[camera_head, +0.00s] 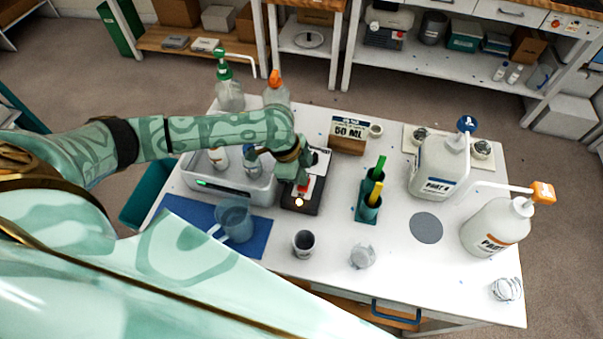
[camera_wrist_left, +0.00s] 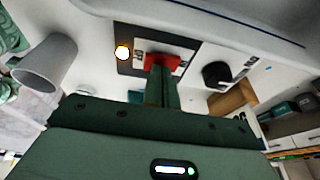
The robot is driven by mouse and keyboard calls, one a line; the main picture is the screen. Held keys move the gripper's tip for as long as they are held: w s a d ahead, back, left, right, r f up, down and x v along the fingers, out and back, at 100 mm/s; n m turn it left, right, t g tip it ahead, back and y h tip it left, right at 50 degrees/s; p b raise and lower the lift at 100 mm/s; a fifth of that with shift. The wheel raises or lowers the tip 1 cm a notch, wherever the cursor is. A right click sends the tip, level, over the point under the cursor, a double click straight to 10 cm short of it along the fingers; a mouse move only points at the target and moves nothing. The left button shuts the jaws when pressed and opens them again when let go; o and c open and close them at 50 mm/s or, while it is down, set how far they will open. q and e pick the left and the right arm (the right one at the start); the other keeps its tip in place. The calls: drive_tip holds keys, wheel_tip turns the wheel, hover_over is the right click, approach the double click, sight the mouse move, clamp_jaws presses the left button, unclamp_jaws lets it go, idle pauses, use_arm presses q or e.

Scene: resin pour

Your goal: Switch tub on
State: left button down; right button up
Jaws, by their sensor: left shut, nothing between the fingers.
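The white tub (camera_head: 238,190) stands at the left of the table with bottles in it, and a small green light shows on its front. Beside it on the right is a black control box (camera_head: 313,206) with a red switch (camera_wrist_left: 160,61) and a glowing orange lamp (camera_head: 299,202). The lamp also glows in the left wrist view (camera_wrist_left: 123,52). My left gripper (camera_head: 303,182) is shut and empty, its fingertips at the red switch; in the left wrist view the fingers (camera_wrist_left: 160,90) cover part of it. I cannot tell if they press it. My right gripper is not in view.
A blue mat with a clear jug (camera_head: 235,221) lies in front of the tub. A dark cup (camera_head: 303,243) and a green holder (camera_head: 368,205) stand near the box. Two big pump jugs (camera_head: 440,165) (camera_head: 494,228) stand at the right. The table's front middle is mostly clear.

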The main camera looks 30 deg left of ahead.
use_arm(q)
drive_tip(key=p+v, duration=0.4)
drive_tip(key=v, duration=1.2)
drive_tip(key=shift+r+p, duration=0.2)
drive_tip(key=shift+p, duration=0.1)
drive_tip(key=shift+s+f, duration=0.1)
